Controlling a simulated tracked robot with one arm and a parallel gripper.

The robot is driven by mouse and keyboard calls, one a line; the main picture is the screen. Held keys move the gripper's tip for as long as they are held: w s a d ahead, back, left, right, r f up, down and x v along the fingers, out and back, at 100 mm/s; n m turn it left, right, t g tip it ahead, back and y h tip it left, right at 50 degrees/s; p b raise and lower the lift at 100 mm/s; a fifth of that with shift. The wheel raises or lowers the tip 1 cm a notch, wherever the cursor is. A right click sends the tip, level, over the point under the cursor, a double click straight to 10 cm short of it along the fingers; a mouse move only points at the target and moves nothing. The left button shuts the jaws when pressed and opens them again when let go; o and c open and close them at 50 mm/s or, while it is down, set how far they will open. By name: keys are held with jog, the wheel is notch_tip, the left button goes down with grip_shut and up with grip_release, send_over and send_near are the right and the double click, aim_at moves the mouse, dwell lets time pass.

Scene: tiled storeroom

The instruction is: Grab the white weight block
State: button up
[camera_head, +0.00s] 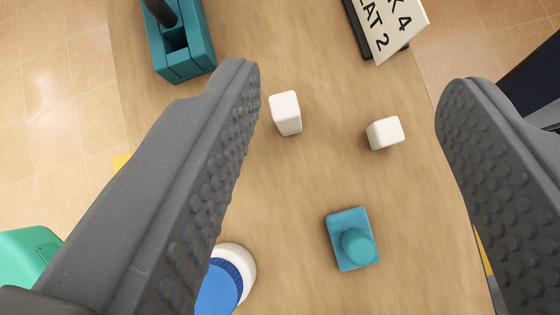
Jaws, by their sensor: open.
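Two white blocks stand on the wooden table, and I cannot tell which one is the weight block. The taller white block (285,113) is close to the tip of my left finger.
A teal block with a round knob (351,240) sits below the white blocks. A blue and white round object (225,280) is partly behind the left finger. A teal slotted holder (180,45) stands upper left, and a lettered sign (390,28) upper right. Bare table (320,180) lies between.

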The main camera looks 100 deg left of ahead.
aim_at(289, 126)
notch_tip(289, 126, down, 16)
jog(key=s+d+n+g+y, duration=0.2)
jog(key=s+d+n+y, duration=0.1)
jog(key=n+y, duration=0.15)
jog(key=shift+y, duration=0.25)
jog(key=x, duration=0.7)
jog(key=shift+s+f, duration=0.1)
jog(key=shift+s, duration=0.05)
jog(key=b+x, duration=0.1)
jog(key=x, duration=0.3)
jog(key=shift+d+f, duration=0.2)
jog(key=shift+d, duration=0.05)
jog(key=shift+w+a+f, duration=0.25)
jog(key=shift+w+a, duration=0.2)
jog(key=shift+a, duration=0.15)
grip_shut()
